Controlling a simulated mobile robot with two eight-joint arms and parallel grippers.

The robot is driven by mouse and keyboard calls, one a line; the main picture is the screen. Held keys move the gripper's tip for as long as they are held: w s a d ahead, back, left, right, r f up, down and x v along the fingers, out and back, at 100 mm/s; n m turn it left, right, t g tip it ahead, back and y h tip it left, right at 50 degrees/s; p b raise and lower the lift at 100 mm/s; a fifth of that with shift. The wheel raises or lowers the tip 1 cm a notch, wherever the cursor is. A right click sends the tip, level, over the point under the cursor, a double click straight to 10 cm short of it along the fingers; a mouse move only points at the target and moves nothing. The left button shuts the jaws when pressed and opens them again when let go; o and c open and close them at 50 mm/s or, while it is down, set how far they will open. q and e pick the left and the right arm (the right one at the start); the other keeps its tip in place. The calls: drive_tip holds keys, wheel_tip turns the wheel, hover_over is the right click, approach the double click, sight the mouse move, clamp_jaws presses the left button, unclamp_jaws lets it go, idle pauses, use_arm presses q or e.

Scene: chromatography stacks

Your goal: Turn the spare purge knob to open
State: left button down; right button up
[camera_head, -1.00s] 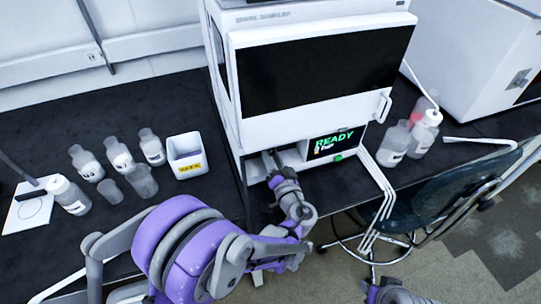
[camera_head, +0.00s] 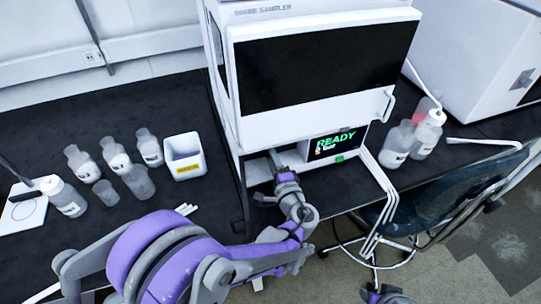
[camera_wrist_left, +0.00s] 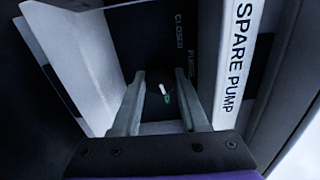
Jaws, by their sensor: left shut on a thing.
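The spare purge knob (camera_wrist_left: 163,89) is between my left fingers in the left wrist view. It is dark against a dark panel, so its outline is hard to see; a short white mark and a small green mark show there. The words CLOSED and a partly legible second label are printed on the panel beyond. My left gripper (camera_wrist_left: 162,98) is shut on the knob, one finger on each side. In the head view my left gripper (camera_head: 278,162) reaches into the recess low on the white instrument, and the knob is hidden. My right gripper's fingers are not visible.
The white instrument (camera_head: 247,140) has a READY screen (camera_head: 335,142) right of the recess. A SPARE PUMP strip (camera_wrist_left: 238,60) borders the recess on the right. Several bottles and a white bin (camera_head: 186,168) stand left; bottles (camera_head: 398,145) stand right. A chair (camera_head: 440,205) is at front right.

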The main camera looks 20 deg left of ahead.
use_arm(q)
drive_tip(key=shift+m, duration=1.1)
drive_tip(key=shift+c, duration=2.2)
unclamp_jaws()
drive_tip(key=v, duration=1)
drive_tip(key=shift+s+d, duration=0.25)
drive_tip(key=shift+s, duration=0.1)
